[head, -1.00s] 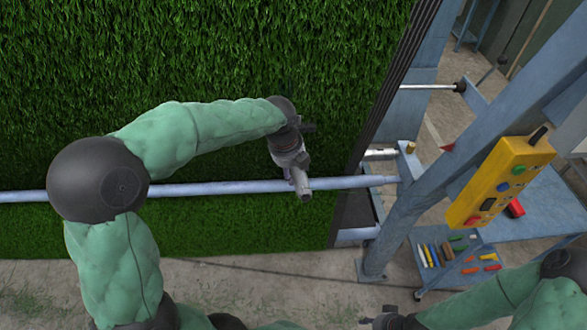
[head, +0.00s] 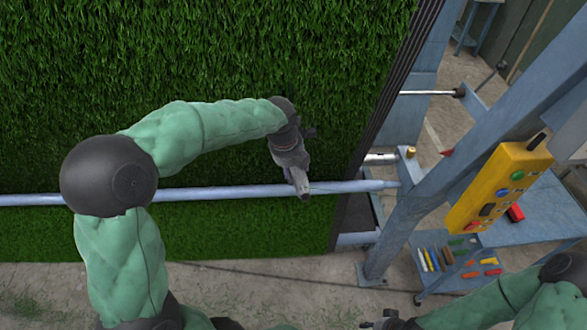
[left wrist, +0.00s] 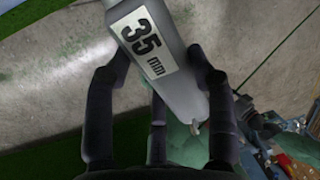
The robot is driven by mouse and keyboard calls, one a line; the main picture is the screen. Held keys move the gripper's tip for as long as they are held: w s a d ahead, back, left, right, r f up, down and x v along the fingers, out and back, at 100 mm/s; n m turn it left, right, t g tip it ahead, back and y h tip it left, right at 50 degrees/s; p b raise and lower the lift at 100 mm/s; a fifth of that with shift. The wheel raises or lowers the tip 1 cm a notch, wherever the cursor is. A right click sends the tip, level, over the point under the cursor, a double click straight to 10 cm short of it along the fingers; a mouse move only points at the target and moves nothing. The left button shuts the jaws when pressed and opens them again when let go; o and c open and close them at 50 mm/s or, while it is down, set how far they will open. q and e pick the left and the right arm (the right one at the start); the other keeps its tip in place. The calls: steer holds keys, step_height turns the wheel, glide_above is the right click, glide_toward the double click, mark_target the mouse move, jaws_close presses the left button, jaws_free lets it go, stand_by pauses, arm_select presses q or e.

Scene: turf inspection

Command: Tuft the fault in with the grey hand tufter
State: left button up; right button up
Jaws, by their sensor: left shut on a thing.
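My left gripper (head: 296,168) is shut on a grey tool with a white "35 mm" label, which looks like the hand tufter (left wrist: 170,65). In the left wrist view the dark fingers close around its body. In the head view the tool's end (head: 303,187) is over the horizontal bar in front of the green turf (head: 240,60); I cannot tell whether they touch. No fault in the turf can be made out. My right gripper (head: 385,321) is partly in view at the bottom edge, and its fingers are not clear.
The pale blue bar (head: 220,193) crosses low in front of the turf. A steel frame post (head: 400,225) with a yellow control box (head: 497,187) stands at the right. Beyond it is a blue cart (head: 545,215) with coloured sticks on its lower shelf. Bare floor lies below the turf.

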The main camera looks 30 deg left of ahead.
arm_select(q)
steer(key=shift+w, duration=0.1)
steer(key=shift+w+d, duration=0.4)
steer(key=shift+d, duration=0.45)
steer(key=shift+w+d, duration=0.1)
steer(key=shift+w+d+r+p, duration=0.15)
steer(key=shift+w+d+p, duration=0.2)
steer(key=shift+w+d, duration=0.3)
steer(key=shift+d, duration=0.1)
steer(key=shift+w+d, duration=0.4)
steer(key=shift+d, duration=0.4)
